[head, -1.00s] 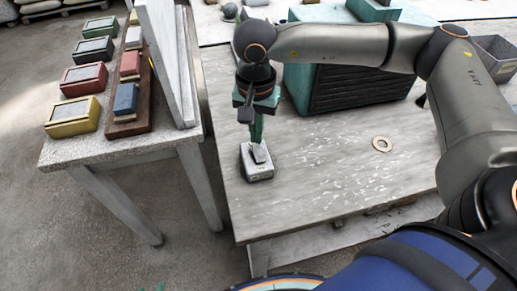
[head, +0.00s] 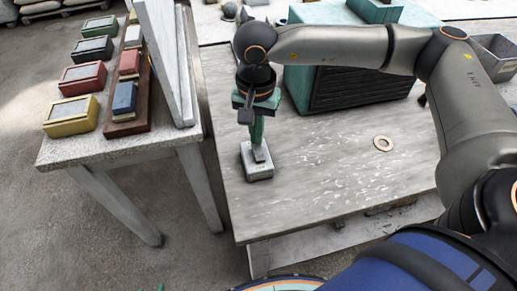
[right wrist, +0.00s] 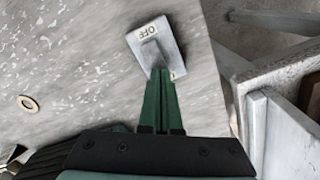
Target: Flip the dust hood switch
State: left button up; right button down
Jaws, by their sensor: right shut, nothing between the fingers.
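The switch (head: 257,167) is a small light-grey box with a rocker on top, near the left edge of the worktable. In the right wrist view the switch (right wrist: 152,42) shows an "OFF" label at its far end; a second label at the near end is mostly hidden by the fingers. My right gripper (head: 257,143) points down over it with its green fingers shut and empty. In the right wrist view its fingertips (right wrist: 161,76) are at the rocker's near end, seemingly touching it. My left gripper is not in view.
A teal dust hood with a dark slatted front (head: 360,85) stands behind on the worktable (head: 310,190). A pale ring (head: 383,143) lies to the right. A side table at left holds colored boxes (head: 70,117) and upright white slabs (head: 165,60). The table's front is clear.

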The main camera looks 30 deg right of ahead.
jog(key=shift+f+b, duration=0.55)
jog(key=shift+f, duration=0.1)
jog(key=shift+r+p, duration=1.95)
jog(key=shift+r, duration=1.65)
